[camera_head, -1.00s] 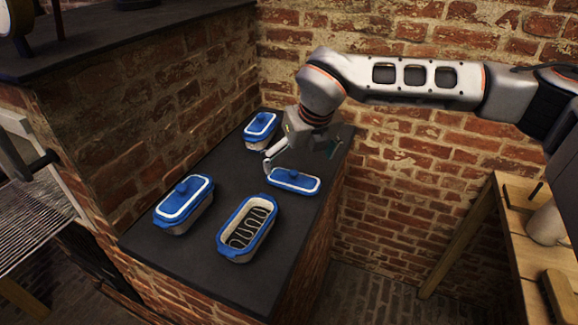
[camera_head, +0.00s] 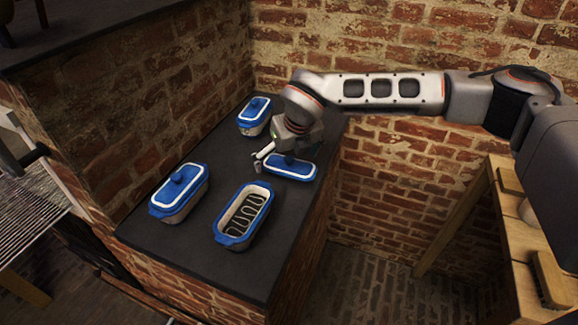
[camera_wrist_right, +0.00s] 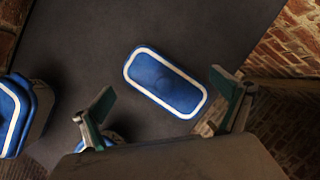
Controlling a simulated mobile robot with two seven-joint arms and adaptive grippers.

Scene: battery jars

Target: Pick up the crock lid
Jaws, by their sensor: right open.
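The loose crock lid (camera_head: 291,168), blue with a white band and a knob, lies flat on the dark counter (camera_head: 190,262). In the right wrist view the lid (camera_wrist_right: 165,82) lies slanted, just ahead of the gap between my fingers. An open blue-rimmed crock (camera_head: 243,216) with a dark wavy coil inside stands in front of it. My right gripper (camera_head: 277,158) is open and empty above the lid's back edge; one finger shows in the head view, the other is hidden. Both fingers show apart in the right wrist view (camera_wrist_right: 164,98). My left gripper is out of view.
Two lidded blue crocks stand on the counter, one at front left (camera_head: 179,192) and one at the back (camera_head: 254,116). Brick walls rise behind and to the left. A wooden table (camera_head: 508,215) with a brush (camera_head: 549,278) is at the right.

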